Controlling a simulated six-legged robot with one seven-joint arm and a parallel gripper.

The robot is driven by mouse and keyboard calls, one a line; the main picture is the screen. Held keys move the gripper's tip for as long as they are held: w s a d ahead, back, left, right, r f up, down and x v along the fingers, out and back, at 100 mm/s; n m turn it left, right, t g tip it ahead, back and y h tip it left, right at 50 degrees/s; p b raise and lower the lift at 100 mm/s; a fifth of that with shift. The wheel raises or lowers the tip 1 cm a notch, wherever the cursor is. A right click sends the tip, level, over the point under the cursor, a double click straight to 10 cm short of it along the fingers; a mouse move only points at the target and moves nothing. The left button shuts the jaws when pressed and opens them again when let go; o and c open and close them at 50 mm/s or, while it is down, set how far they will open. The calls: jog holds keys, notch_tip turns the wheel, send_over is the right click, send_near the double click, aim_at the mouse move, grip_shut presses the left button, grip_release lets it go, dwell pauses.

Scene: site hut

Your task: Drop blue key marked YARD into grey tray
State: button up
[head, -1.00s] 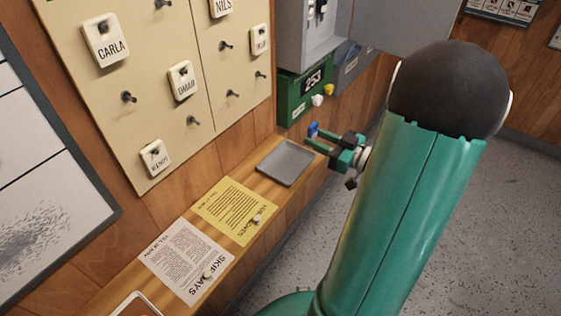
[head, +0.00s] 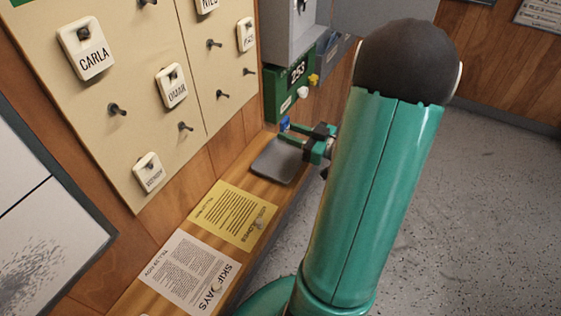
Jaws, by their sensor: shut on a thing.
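My gripper (head: 291,131) is at the upper middle of the head view, shut on a small blue key (head: 284,123). The marking on the key is too small to read. The grey tray (head: 270,166) lies on the wooden ledge, below and slightly left of the gripper in the picture. The gripper and key show just over the tray's far edge, apart from its surface. The part of the tray that shows is empty. Its right side is close to my arm.
A yellow sheet (head: 233,216) and a white sheet (head: 190,272) lie on the ledge nearer me. A pegboard with name tags (head: 171,86) hangs on the wall at left. A green box marked 253 (head: 286,92) and a grey cabinet (head: 288,38) stand behind the gripper.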

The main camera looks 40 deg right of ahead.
jog(key=shift+w+f, duration=0.1)
jog(key=shift+f, duration=1.75)
jog(key=o, duration=0.9)
jog(key=shift+o, duration=0.2)
jog(key=v, duration=1.3)
jog(key=shift+s+d, duration=0.2)
jog(key=shift+s, duration=0.15)
